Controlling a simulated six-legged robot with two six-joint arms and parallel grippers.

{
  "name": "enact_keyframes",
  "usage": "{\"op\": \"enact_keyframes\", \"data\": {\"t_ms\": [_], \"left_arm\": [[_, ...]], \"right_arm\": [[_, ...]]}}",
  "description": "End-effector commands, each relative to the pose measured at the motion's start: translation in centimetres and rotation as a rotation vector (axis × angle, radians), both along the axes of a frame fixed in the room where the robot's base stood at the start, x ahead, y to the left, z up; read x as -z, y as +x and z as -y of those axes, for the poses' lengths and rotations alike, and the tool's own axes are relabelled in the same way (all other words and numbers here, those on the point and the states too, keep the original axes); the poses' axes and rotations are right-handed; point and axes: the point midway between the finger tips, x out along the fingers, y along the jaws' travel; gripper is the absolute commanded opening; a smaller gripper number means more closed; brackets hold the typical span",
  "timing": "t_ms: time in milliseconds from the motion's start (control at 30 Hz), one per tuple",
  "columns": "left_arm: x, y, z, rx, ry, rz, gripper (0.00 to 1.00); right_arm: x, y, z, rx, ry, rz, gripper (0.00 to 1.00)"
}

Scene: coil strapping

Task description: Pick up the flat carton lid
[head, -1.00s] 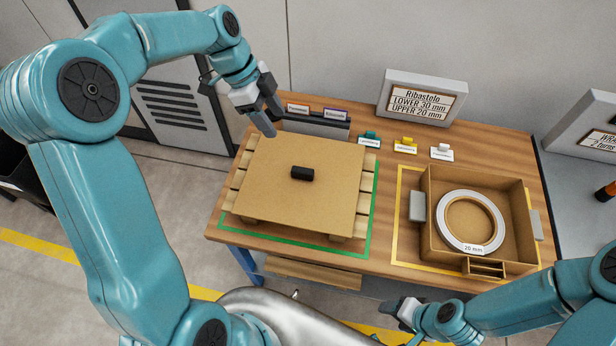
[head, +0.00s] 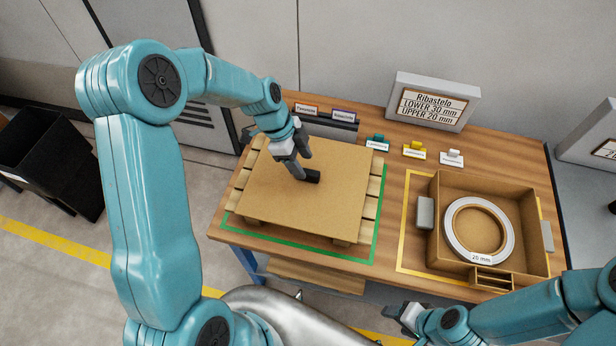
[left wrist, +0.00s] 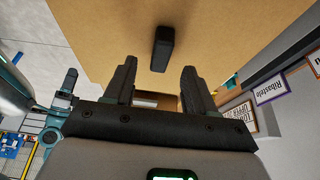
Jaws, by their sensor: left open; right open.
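The flat carton lid (head: 290,214) is a brown square board lying on a slatted wooden pallet on the table. A small black block-shaped handle (head: 313,176) stands at its middle. My left gripper (head: 302,168) is open and appears above the lid, close to the handle. In the left wrist view the handle (left wrist: 162,48) lies ahead of and between the two open fingers (left wrist: 158,82), apart from them. The lid also fills the top of that view (left wrist: 220,30). My right gripper (head: 399,316) is open and empty near the front edge of the table, partly hidden by its arm.
An open carton (head: 436,240) with a white ring coil (head: 449,229) labelled 20 mm stands on the right within a yellow outline. A sign (head: 432,103) and small coloured tags (head: 414,150) stand at the back. A dark bin (head: 60,160) stands on the floor at left.

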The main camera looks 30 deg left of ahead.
Motion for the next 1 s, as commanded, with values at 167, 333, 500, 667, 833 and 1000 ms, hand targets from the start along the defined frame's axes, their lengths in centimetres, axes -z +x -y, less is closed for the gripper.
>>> {"op": "enact_keyframes", "data": {"t_ms": [167, 333, 500, 667, 833, 1000], "left_arm": [[2.6, 0.1, 0.9, 0.001, -0.001, -0.004, 0.55], [3.6, 0.3, 1.2, -0.001, 0.0, -0.001, 0.55], [3.6, 0.3, 1.2, 0.0, 0.0, 0.0, 0.52], [3.6, 0.3, 1.2, 0.0, 0.0, 0.0, 0.0], [3.6, 0.2, 1.2, 0.0, 0.0, -0.001, 0.0], [3.6, 0.3, 1.2, 0.0, 0.0, 0.0, 0.0]], "right_arm": [[-1.2, 0.0, 0.0, 0.0, 0.0, 0.001, 0.61], [-1.3, 0.0, 0.0, 0.0, 0.0, 0.0, 0.61], [-1.3, 0.0, 0.0, 0.0, 0.0, 0.0, 0.61], [-1.3, 0.0, 0.0, 0.0, 0.0, 0.0, 0.61], [-1.3, 0.0, 0.0, 0.0, 0.0, 0.0, 0.61], [-1.2, 0.0, 0.0, 0.0, 0.0, 0.0, 0.61]]}}
